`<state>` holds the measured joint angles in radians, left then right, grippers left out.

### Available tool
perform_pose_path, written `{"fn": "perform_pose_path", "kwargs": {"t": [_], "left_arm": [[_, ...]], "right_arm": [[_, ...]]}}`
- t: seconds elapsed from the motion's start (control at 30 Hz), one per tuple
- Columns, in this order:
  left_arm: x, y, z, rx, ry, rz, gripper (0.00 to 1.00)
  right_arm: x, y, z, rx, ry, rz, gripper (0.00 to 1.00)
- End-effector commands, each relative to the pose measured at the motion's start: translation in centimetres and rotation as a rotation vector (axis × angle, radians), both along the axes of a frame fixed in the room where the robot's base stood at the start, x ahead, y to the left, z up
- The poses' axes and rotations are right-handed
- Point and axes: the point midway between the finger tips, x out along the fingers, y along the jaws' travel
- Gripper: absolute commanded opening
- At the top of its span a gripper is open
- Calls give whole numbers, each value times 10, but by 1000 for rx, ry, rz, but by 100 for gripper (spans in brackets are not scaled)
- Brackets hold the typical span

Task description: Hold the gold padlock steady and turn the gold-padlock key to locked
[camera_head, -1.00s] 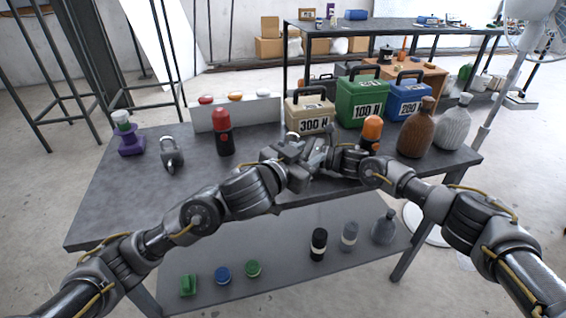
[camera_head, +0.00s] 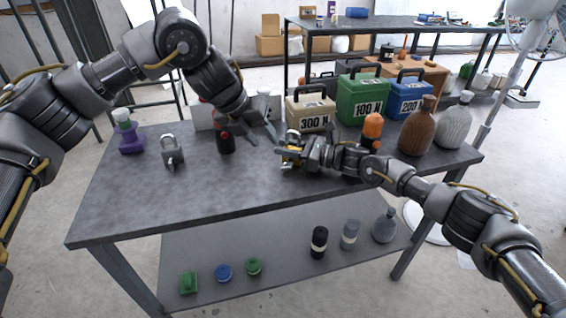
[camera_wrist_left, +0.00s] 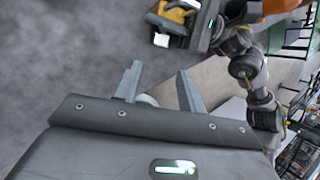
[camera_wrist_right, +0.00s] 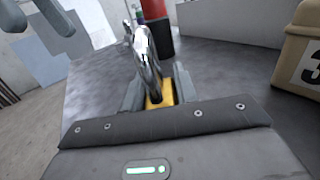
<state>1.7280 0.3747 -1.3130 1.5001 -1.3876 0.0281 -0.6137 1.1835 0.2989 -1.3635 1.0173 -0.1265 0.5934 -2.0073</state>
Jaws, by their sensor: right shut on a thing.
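The gold padlock (camera_head: 293,153) is above the middle of the table, between the jaws of my right gripper (camera_head: 297,158). In the right wrist view its gold body (camera_wrist_right: 160,95) sits between the fingers and its chrome shackle (camera_wrist_right: 145,50) points away from the wrist. It also shows in the left wrist view (camera_wrist_left: 172,16), beyond the fingertips. My left gripper (camera_head: 263,138) is just left of the padlock, apart from it. Its fingers (camera_wrist_left: 158,70) are spread. A small pale round thing (camera_wrist_left: 147,100) shows behind them; I cannot tell what it is. I cannot make out the key or its position.
A red-topped black bottle (camera_head: 225,138) stands left of my left gripper. A grey padlock (camera_head: 172,152) and a purple object (camera_head: 131,140) are farther left. Weight boxes (camera_head: 310,108) and an orange-topped bottle (camera_head: 372,130) stand behind and right. The table's front left (camera_head: 170,205) is clear.

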Motion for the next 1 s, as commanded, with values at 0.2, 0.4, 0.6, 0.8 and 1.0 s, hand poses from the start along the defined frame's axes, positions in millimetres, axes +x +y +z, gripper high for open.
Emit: {"fn": "perform_pose_path", "kwargs": {"t": [0.2, 0.4, 0.6, 0.8, 1.0], "left_arm": [[5, -9, -18, -2, 3, 0, 40], [16, -25, -53, -2, 3, 1, 40], [26, -40, -83, -4, 2, 2, 40], [32, -48, -101, -4, 1, 2, 40], [34, -50, -105, -4, -1, 1, 40]], "right_arm": [[0, 0, 0, 0, 0, 1, 0], [0, 0, 0, 0, 0, 1, 0], [0, 0, 0, 0, 0, 0, 0], [0, 0, 0, 0, 0, 0, 0], [0, 0, 0, 0, 0, 0, 0]]}}
